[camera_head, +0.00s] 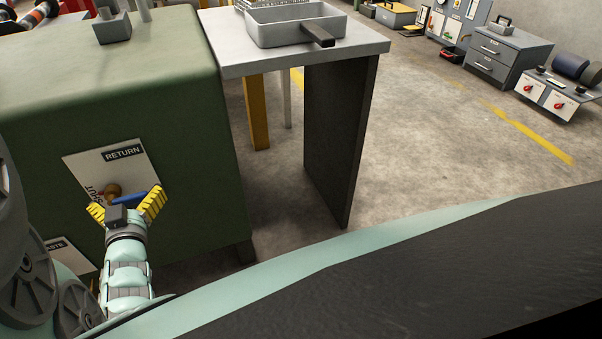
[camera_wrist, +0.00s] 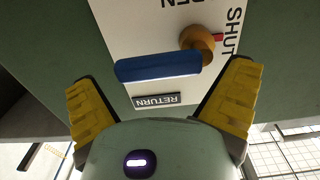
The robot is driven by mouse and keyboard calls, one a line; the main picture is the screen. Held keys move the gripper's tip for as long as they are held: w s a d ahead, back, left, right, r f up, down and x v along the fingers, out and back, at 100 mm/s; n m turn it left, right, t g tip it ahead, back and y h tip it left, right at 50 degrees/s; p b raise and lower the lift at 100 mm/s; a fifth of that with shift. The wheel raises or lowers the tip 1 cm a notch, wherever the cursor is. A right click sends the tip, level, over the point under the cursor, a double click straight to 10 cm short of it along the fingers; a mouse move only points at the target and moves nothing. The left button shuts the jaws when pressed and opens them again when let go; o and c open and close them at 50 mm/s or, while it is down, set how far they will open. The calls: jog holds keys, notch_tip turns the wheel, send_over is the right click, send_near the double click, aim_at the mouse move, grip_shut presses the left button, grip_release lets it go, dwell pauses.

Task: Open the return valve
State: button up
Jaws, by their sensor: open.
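The return valve is on a white plate (camera_head: 80,170) on the side of a green cabinet, labelled RETURN. Its blue lever (camera_head: 137,196) runs off a brass stem (camera_head: 112,191). In the wrist view the blue lever (camera_wrist: 158,66) extends left from the brass stem (camera_wrist: 198,42), and a red mark (camera_wrist: 218,37) beside the stem is at the word SHUT. Part of the word OPEN is cut off at the top. My gripper (camera_head: 126,203) is open, its yellow fingers on both sides of the lever; it also shows in the wrist view (camera_wrist: 160,80). Contact cannot be told.
The green cabinet (camera_head: 90,95) fills the left. A second white plate (camera_head: 58,247), its label partly hidden, is lower left. A grey table (camera_head: 300,56) with a pan (camera_head: 285,22) stands right of the cabinet. Open concrete floor (camera_head: 430,130) lies further right, with drawers (camera_head: 505,58) beyond.

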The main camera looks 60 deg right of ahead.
jog(key=shift+w+d, duration=0.3)
jog(key=shift+f, duration=0.1)
jog(key=shift+s+a, duration=0.1)
